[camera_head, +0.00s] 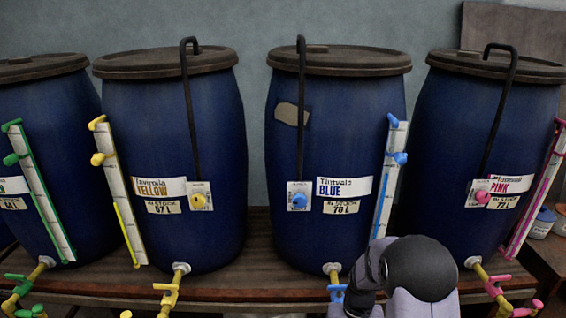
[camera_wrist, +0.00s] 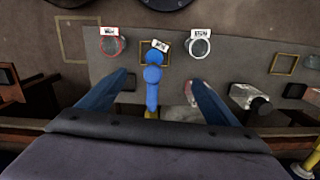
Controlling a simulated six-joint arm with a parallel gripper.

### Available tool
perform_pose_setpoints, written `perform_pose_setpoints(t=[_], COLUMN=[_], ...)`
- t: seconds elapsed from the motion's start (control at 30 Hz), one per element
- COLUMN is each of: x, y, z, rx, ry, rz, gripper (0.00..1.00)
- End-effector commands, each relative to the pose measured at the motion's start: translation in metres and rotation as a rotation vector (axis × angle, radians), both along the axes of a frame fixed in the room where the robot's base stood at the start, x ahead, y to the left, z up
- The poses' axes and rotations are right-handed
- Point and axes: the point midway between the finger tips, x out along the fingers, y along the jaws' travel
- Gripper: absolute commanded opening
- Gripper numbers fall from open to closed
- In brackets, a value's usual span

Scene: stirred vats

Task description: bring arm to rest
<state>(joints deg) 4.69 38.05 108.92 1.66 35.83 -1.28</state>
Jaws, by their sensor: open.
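My arm (camera_head: 410,275) shows at the bottom of the head view, in front of the blue-marked vat, and covers part of the bench edge. My gripper (camera_wrist: 157,84) is open and empty in the wrist view, with one dark blue finger on each side. A blue tap (camera_wrist: 152,76) shows between the fingers. I cannot tell how far it is from them. A blue tap (camera_head: 336,290) also shows under the blue-marked vat in the head view, just left of my arm. My fingertips are hidden in the head view.
Large blue vats stand in a row on a wooden bench (camera_head: 225,275), among them the yellow-marked vat (camera_head: 190,110), the blue-marked vat (camera_head: 345,120) and the pink-marked vat (camera_head: 475,120). Coloured taps stick out below. Two labelled round containers (camera_wrist: 110,46) (camera_wrist: 199,47) lie beyond my fingers.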

Motion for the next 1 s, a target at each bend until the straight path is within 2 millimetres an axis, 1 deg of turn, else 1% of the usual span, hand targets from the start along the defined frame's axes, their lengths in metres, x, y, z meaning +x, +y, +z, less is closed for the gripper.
perform_pose_setpoints(t=[0.03,0.07,0.1,0.17,0.2,0.3,0.4,0.47,0.57,0.7,0.83,1.0], x=[-0.035,-0.054,-0.078,-0.111,-0.132,-0.170,-0.192,-0.198,-0.197,-0.180,-0.173,-0.172], y=[0.003,0.004,0.007,0.010,0.012,0.016,0.019,0.021,0.023,0.025,0.026,0.028], z=[0.006,0.009,0.015,0.027,0.036,0.055,0.070,0.079,0.093,0.112,0.121,0.122], rx=[0.002,0.002,0.003,0.003,0.002,-0.002,-0.006,-0.009,-0.013,-0.017,-0.019,-0.020], ry=[0.059,0.089,0.125,0.166,0.185,0.199,0.175,0.148,0.088,-0.002,-0.042,-0.049], rz=[-0.001,0.001,0.002,0.007,0.014,0.031,0.046,0.054,0.064,0.075,0.081,0.088], gripper=[0.84,0.84,0.84,0.84,0.84,0.84,0.84,0.84,0.84,0.84,0.84,0.84])
